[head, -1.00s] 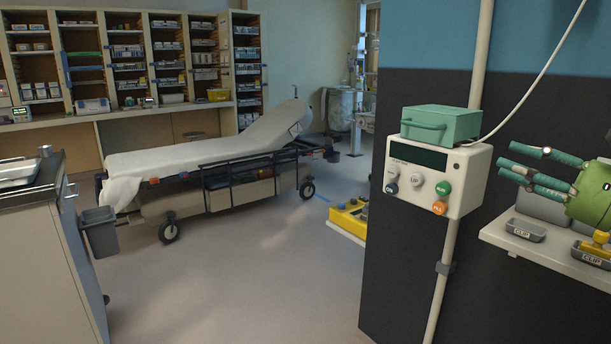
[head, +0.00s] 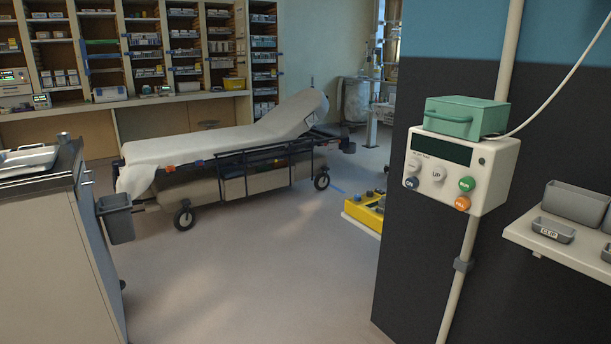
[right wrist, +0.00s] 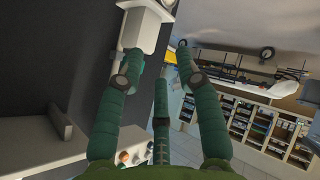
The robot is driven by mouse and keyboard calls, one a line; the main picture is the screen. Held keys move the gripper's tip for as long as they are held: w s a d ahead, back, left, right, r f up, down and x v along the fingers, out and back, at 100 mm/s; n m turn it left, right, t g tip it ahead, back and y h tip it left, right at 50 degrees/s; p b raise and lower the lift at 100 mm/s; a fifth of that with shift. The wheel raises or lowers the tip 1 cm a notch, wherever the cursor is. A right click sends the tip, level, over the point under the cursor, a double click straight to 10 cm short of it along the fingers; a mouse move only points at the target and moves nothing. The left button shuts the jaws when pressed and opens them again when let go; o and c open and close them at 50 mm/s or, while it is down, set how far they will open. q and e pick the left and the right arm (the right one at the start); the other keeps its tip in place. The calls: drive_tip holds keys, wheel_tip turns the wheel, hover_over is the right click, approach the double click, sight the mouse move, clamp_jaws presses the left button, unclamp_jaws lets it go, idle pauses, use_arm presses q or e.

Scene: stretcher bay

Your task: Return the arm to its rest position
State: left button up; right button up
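My right gripper (right wrist: 158,62) shows in the right wrist view as green jointed fingers spread apart, with nothing between them. Beyond its fingertips is a pale box (right wrist: 146,26) near the dark wall, seen at a turned angle. In the head view neither gripper is in the picture. The white control box (head: 460,172) with a dark display and coloured buttons is fixed to a pole (head: 459,285), and a green case (head: 466,118) sits on top of it.
A wall shelf (head: 560,246) with grey bins (head: 577,203) stands out at the right. A stretcher (head: 215,147) with a white sheet stands at mid-left. A metal-topped cabinet (head: 48,250) is at the near left. A yellow unit (head: 362,211) lies beside the dark wall. The central floor is clear.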

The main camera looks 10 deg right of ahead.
drive_tip(key=s+a+f+m+g+y, duration=0.4)
drive_tip(key=s+a+f+g, duration=0.3)
drive_tip(key=s+a, duration=0.55)
drive_tip(key=s+f+p, duration=0.2)
drive_tip(key=f, duration=0.8)
drive_tip(key=s+f+p, duration=0.2)
drive_tip(key=f, duration=0.9)
use_arm(q)
wheel_tip(320, 180, up, 7)
drive_tip(key=p, duration=0.3)
drive_tip(key=shift+w+r, duration=0.15)
drive_tip(key=shift+w, duration=0.2)
use_arm(e)
drive_tip(key=s+d+f+g, duration=0.1)
drive_tip(key=s+d+f, duration=0.2)
drive_tip(key=s+f, duration=0.6)
drive_tip(key=s, duration=0.5)
drive_tip(key=shift+s+n+g, duration=0.2)
drive_tip(key=shift+n+g, duration=0.1)
